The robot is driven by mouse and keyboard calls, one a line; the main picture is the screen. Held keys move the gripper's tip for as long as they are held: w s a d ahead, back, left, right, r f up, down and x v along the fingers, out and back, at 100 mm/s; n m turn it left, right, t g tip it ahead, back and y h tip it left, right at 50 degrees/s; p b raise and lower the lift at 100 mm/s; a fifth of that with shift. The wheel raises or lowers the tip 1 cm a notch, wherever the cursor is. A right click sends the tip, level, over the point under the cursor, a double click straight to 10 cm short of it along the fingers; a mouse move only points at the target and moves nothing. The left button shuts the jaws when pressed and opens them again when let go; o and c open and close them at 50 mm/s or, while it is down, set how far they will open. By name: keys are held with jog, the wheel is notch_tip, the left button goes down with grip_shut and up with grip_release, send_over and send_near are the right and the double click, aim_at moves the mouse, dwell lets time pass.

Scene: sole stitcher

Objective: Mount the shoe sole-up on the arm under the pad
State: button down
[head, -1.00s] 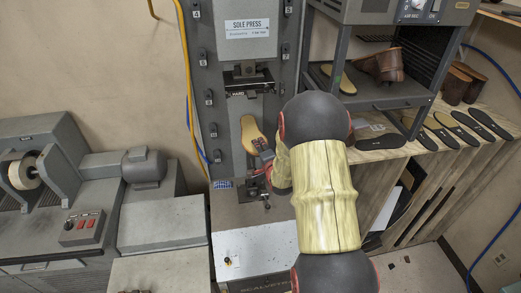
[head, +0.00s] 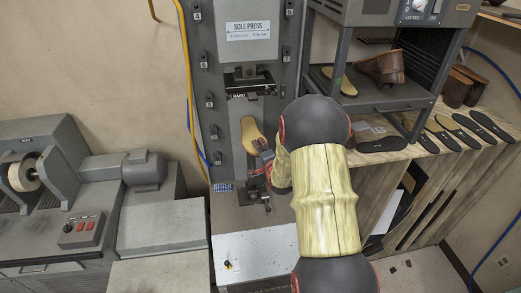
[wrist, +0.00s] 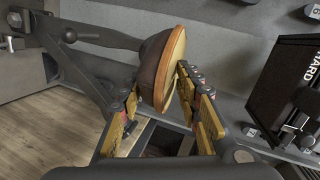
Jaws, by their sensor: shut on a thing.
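The shoe (head: 252,130) is in my gripper (head: 266,163) in front of the sole press. Its tan sole faces the head camera. In the wrist view the brown shoe (wrist: 172,62) stands between the two yellow-and-black fingers of my gripper (wrist: 160,98), its sole edge towards the right finger. The dark pad (head: 249,88), by the HARD label, is above the shoe in the head view; it shows at the right in the wrist view (wrist: 283,80). The press's lower arm (head: 256,192) is below the shoe, partly hidden by my gripper. I cannot tell whether shoe and arm touch.
A shelf unit (head: 388,100) with shoes and a sole stands at the right. Several dark soles (head: 440,137) lie on the wooden rack beside it. A grinding machine (head: 70,170) stands at the left.

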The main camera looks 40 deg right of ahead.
jog(key=shift+w+d, duration=0.1)
jog(key=shift+w, duration=0.1)
jog(key=shift+w+d+f+b, duration=0.1)
jog(key=shift+w+d+b, duration=0.1)
jog(key=shift+w+b, duration=0.1)
jog(key=shift+w+d, duration=0.1)
jog(key=shift+f+b, duration=0.2)
jog(key=shift+b, duration=0.3)
dwell(0.3)
jog(key=c, duration=1.7)
grip_release()
jog(key=shift+o, duration=1.1)
jog(key=shift+w+d, duration=0.15)
jog(key=shift+d, duration=0.05)
jog(key=o, duration=0.3)
